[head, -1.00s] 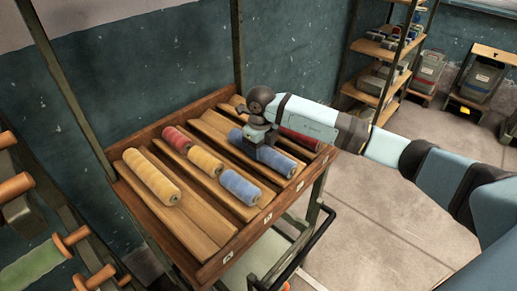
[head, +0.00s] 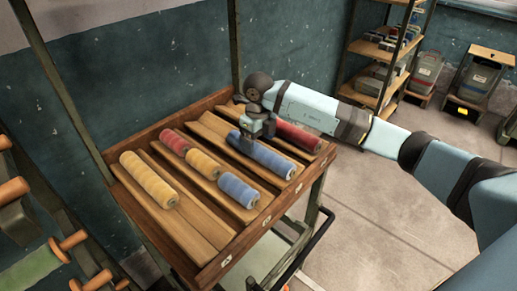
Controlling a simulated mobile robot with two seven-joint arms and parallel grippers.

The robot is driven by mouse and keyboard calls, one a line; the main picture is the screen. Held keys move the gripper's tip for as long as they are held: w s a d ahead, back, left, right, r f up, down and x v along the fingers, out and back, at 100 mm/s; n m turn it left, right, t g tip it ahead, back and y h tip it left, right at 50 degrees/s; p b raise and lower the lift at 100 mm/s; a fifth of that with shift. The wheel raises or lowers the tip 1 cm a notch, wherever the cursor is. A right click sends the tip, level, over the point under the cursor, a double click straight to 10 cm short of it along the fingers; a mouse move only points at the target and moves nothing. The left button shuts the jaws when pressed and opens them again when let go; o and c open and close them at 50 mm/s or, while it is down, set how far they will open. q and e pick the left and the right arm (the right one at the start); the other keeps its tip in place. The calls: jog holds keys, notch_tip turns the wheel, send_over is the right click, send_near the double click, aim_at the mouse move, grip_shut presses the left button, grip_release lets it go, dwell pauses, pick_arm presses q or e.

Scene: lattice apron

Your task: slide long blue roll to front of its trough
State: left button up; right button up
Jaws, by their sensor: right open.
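The long blue roll (head: 272,158) lies lengthwise in a wooden trough toward the right of the sloping rack. Its near end is a short way from the labelled front board (head: 268,222). My right gripper (head: 250,138) is at the far part of the roll, with its jaws open. It hides some of the roll's far end, and I cannot tell whether it touches the roll. My left gripper is not in view.
A long red roll (head: 299,137) lies in the trough to the right. To the left are a short blue roll (head: 238,190), a short yellow roll (head: 202,164), a short red roll (head: 174,141) and a long yellow roll (head: 149,180). Dividers separate the troughs.

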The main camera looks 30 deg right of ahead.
aim_at(259, 147)
notch_tip(259, 147, up, 10)
jog(key=shift+f, duration=0.15)
dwell(0.6)
